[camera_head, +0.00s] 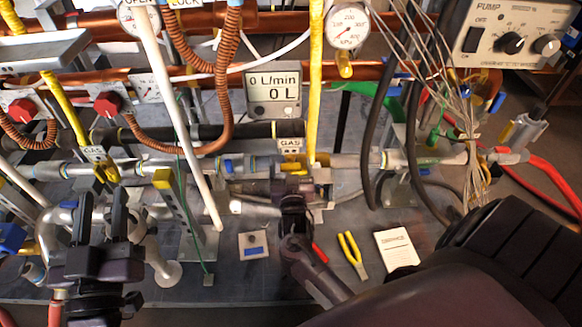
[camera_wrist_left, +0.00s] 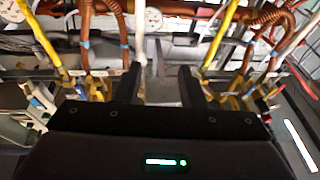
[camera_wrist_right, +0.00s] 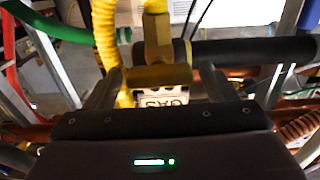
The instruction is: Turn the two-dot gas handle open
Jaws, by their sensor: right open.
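A white GAS tag (camera_head: 291,145) hangs at the middle pipe beside the yellow gas hose (camera_head: 316,90); its dots are too small to count surely. Yellow valve parts (camera_head: 293,167) show just below it. My right gripper (camera_head: 297,187) is at these parts, partly hiding them. In the right wrist view its open fingers (camera_wrist_right: 160,92) stand either side of a yellow fitting (camera_wrist_right: 157,76) and the upside-down tag (camera_wrist_right: 163,98); contact cannot be told. Another GAS tag (camera_head: 94,153) with a yellow handle (camera_head: 106,172) is at the left. My left gripper (camera_head: 101,212) is open and empty, below it.
Red knobs (camera_head: 108,104), gauges (camera_head: 349,27) and a flow meter (camera_head: 273,92) sit above. White rods (camera_head: 180,115) and dark hoses (camera_head: 370,150) cross nearby. Yellow pliers (camera_head: 352,255) and a white booklet (camera_head: 397,249) lie on the grey bench (camera_head: 215,285).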

